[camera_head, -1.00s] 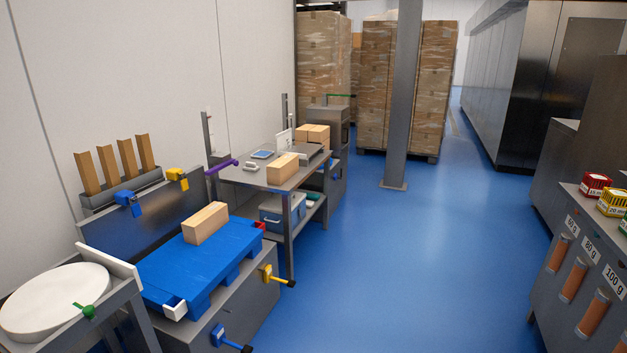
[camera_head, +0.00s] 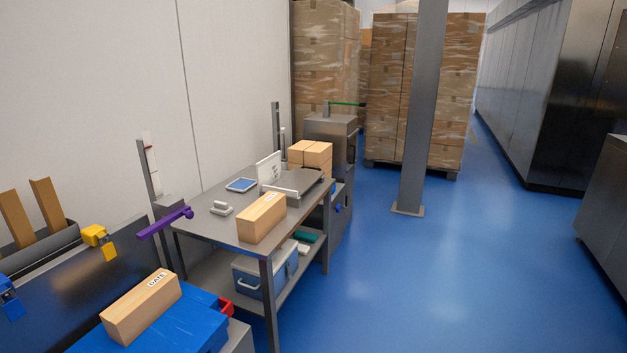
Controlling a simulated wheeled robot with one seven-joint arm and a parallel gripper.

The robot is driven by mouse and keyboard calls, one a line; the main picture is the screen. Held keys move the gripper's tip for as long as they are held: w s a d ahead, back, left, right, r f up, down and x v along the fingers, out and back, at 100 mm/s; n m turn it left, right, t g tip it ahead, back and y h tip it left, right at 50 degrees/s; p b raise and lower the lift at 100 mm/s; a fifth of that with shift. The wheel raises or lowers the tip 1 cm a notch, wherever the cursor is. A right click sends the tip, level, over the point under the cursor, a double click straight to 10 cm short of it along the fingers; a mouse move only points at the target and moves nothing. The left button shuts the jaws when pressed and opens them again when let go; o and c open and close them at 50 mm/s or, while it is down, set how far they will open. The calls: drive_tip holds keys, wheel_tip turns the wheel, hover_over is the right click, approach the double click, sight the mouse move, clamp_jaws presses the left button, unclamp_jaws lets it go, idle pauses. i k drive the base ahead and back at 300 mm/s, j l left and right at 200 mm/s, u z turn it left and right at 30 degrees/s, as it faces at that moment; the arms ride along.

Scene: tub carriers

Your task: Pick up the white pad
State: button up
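A small flat white piece (camera_head: 302,249), which looks like the white pad, lies on the lower shelf of the grey metal table (camera_head: 205,228). It sits beside a teal pad (camera_head: 305,237) and to the right of a blue-grey box with a handle (camera_head: 258,277). It is small in the picture and partly hidden by the box and the table frame. A pale grey-white object (camera_head: 221,208) with a raised grip stands on the tabletop. My gripper is not in view.
The tabletop holds a cardboard box (camera_head: 262,218), a blue-screened device (camera_head: 241,185) and a scale-like plate (camera_head: 298,184). A purple lever (camera_head: 165,223) sticks out left of the table. A grey post (camera_head: 418,120) stands on the right. Blue floor (camera_head: 400,290) is clear right of the table.

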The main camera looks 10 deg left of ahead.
sight(222, 209)
drive_tip(key=i, duration=1.95)
drive_tip(key=i+l+u, duration=0.1)
drive_tip(key=i+u, duration=0.25)
drive_tip(key=i, duration=0.15)
drive_tip(key=i+l+u, duration=0.2)
drive_tip(key=i+u, duration=0.2)
drive_tip(key=i+l+u, duration=0.35)
drive_tip(key=i, duration=0.2)
drive_tip(key=i+l+u, duration=0.4)
drive_tip(key=u, duration=0.15)
drive_tip(key=i+l+u, duration=0.1)
drive_tip(key=l+u, duration=0.15)
drive_tip(key=l, duration=0.2)
drive_tip(key=i+l+u, duration=0.25)
drive_tip(key=l+u, duration=0.3)
drive_tip(key=l, duration=0.15)
